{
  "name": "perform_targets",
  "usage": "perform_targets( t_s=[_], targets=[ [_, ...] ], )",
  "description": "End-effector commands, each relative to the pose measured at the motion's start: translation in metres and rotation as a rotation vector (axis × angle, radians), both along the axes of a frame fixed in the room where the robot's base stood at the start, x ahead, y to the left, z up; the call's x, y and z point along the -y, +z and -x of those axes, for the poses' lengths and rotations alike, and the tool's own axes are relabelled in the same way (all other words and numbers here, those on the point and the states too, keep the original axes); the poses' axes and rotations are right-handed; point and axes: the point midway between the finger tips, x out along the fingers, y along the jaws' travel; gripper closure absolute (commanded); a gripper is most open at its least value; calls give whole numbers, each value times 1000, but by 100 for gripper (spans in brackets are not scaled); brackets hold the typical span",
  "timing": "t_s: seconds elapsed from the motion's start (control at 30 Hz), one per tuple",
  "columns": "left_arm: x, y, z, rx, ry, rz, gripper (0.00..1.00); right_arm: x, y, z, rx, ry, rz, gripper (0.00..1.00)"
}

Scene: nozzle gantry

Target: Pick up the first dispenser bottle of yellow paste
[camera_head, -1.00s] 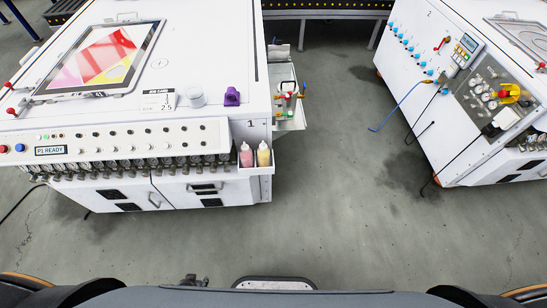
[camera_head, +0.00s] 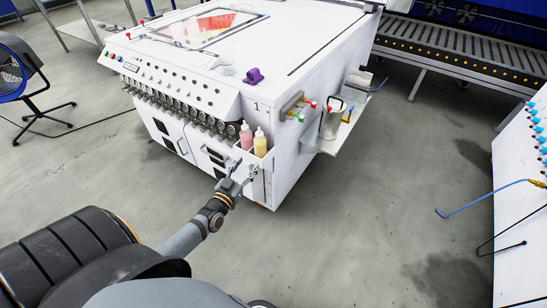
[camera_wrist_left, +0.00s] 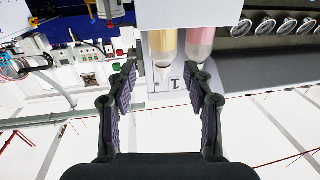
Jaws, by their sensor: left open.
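The yellow paste bottle (camera_head: 260,141) stands upright beside the pink bottle (camera_head: 246,137) in a small white holder (camera_head: 264,162) at the machine's front corner. My left gripper (camera_head: 238,172) is open, just in front of and below the holder. The left wrist view looks upside down. There, the yellow bottle (camera_wrist_left: 163,43) and the pink bottle (camera_wrist_left: 199,43) show beyond the gap between my open fingers (camera_wrist_left: 166,82), nozzles pointing down in the picture. Nothing is between the fingers. The holder wall hides the bottles' lower parts in the head view. My right gripper is not in view.
The white machine (camera_head: 225,95) has a row of gauges and knobs along its front. A side shelf (camera_head: 335,138) with a metal cup (camera_head: 331,119) sticks out on its right. A purple part (camera_head: 253,75) sits on top.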

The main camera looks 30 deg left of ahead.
Motion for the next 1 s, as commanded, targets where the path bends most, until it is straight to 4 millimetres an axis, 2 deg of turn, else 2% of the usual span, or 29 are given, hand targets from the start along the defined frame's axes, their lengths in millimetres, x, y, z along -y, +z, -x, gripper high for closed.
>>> perform_targets(
  t_s=[0.07,0.17,0.33,0.6,0.83,1.0],
  targets=[
    [0,1,-1,1,0,0,48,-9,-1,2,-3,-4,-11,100],
    [-1,0,-14,5,1,1,48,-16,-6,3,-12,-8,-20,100],
    [-3,-2,-43,3,1,1,48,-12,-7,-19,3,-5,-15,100],
    [-5,-1,-57,0,0,0,48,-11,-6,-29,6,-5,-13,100],
    [-9,-3,-95,1,1,1,48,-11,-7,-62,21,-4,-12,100],
    [-9,0,-105,-2,0,0,48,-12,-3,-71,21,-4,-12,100]
  ],
)
